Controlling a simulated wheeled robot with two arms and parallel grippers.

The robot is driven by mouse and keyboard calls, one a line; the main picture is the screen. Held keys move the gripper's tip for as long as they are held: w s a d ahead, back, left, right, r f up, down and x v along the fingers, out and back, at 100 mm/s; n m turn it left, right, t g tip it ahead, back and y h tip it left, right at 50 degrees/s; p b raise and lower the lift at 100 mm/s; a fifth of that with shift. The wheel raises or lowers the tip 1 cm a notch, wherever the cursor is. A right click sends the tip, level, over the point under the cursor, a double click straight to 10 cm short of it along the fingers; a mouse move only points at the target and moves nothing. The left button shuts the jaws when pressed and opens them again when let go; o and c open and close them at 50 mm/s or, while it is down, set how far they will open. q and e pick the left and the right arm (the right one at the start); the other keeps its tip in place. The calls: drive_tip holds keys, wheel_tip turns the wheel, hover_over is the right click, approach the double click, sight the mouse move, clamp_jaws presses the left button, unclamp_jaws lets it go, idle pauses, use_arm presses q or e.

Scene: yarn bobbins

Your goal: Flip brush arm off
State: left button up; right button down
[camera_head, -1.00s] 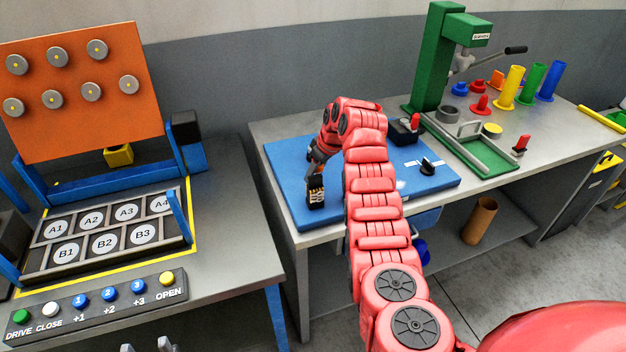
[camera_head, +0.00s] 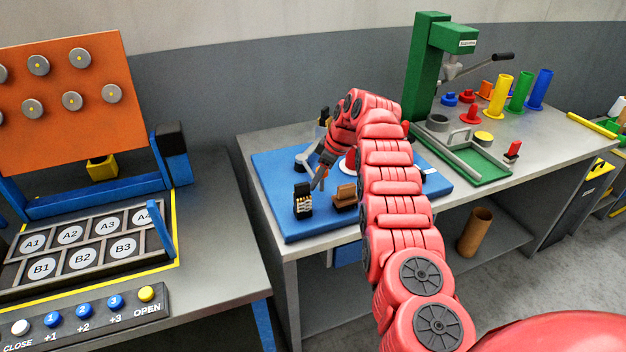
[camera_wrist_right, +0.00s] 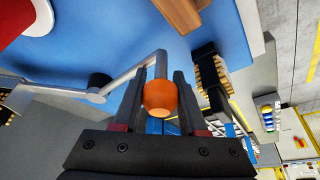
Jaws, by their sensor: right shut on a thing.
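The brush arm shows in the right wrist view as a grey metal bar (camera_wrist_right: 125,78) with an orange knob (camera_wrist_right: 160,97) at its end and a dark pivot (camera_wrist_right: 98,82) at its bend. My right gripper (camera_wrist_right: 160,90) has one finger on each side of the knob and is shut on it. In the head view, my right gripper (camera_head: 322,172) is low over the blue board (camera_head: 275,190), and grey bars (camera_head: 303,159) show just behind it. My red arm hides part of the board. My left gripper is not in view.
A black block with pale bristles (camera_head: 302,203) and a brown block (camera_head: 345,194) stand close in front of the gripper. A green press (camera_head: 428,70) stands behind at the right. The board's left front corner is clear.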

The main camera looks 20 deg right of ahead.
drive_tip(key=shift+d, duration=0.15)
idle(0.3)
drive_tip(key=shift+c, duration=2.4)
unclamp_jaws()
drive_tip(key=shift+s+d+r+b, duration=0.1)
drive_tip(key=shift+d+r+b, duration=0.05)
drive_tip(key=shift+r+b, duration=0.3)
drive_tip(key=p+v, duration=0.3)
drive_tip(key=v, duration=1.3)
drive_tip(key=shift+d+r, duration=0.15)
drive_tip(key=shift+r, duration=0.05)
